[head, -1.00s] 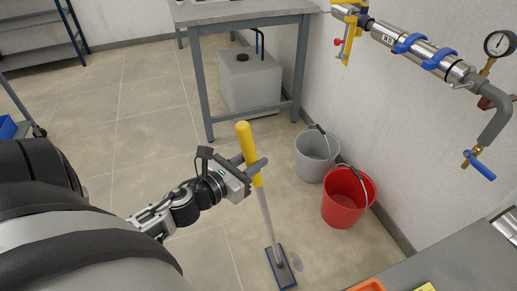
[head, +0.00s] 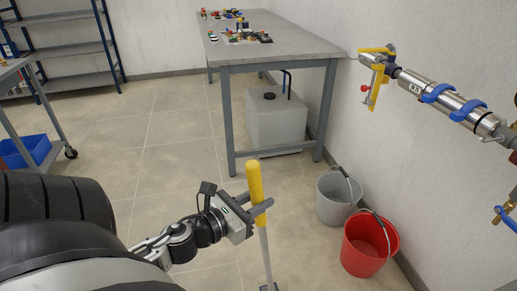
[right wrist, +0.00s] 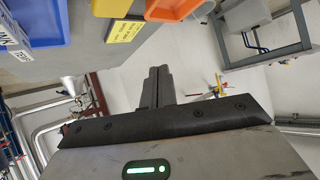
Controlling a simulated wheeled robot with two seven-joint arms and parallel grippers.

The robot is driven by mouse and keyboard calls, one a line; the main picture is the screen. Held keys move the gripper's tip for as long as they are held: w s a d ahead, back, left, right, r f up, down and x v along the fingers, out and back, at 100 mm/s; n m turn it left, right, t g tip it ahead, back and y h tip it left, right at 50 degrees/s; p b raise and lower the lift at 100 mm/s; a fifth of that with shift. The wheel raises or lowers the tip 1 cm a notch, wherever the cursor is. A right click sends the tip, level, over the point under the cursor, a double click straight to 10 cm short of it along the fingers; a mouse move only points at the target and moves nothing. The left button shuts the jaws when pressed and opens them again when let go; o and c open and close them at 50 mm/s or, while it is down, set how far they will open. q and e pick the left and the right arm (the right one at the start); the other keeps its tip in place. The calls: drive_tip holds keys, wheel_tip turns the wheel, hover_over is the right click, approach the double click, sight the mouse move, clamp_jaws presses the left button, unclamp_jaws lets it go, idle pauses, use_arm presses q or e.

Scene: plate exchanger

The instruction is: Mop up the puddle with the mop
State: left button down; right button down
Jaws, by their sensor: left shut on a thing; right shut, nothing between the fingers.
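My left gripper (head: 259,207) is shut on the mop (head: 255,180), around the lower part of its yellow grip. The mop stands nearly upright, its grey pole running down to the bottom edge of the head view. Only a sliver of the mop head shows there, so I cannot tell how it meets the floor. The puddle is not visible now. My right gripper (right wrist: 157,82) is shut and empty in the right wrist view.
A grey bucket (head: 333,208) and a red bucket (head: 362,262) stand right of the mop by the wall. Behind is a workbench (head: 285,53) with a translucent tank (head: 276,125) beneath. Pipework (head: 455,100) runs along the right wall. The floor (head: 170,125) left of the mop is clear.

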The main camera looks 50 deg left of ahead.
sight(252, 194)
use_arm(q)
drive_tip(key=shift+w+d+r+p, duration=0.1)
drive_tip(key=shift+r+p, duration=1.1)
drive_tip(key=shift+r, duration=0.45)
drive_tip(key=shift+d, duration=0.1)
idle(0.3)
drive_tip(key=w+d+r, duration=0.1)
drive_tip(key=d+r, duration=0.2)
drive_tip(key=d, duration=0.4)
drive_tip(key=w+d+r+y, duration=0.1)
drive_tip(key=d+r, duration=0.3)
drive_tip(key=d, duration=0.4)
drive_tip(key=shift+n, duration=0.4)
drive_tip(key=shift+w, duration=0.15)
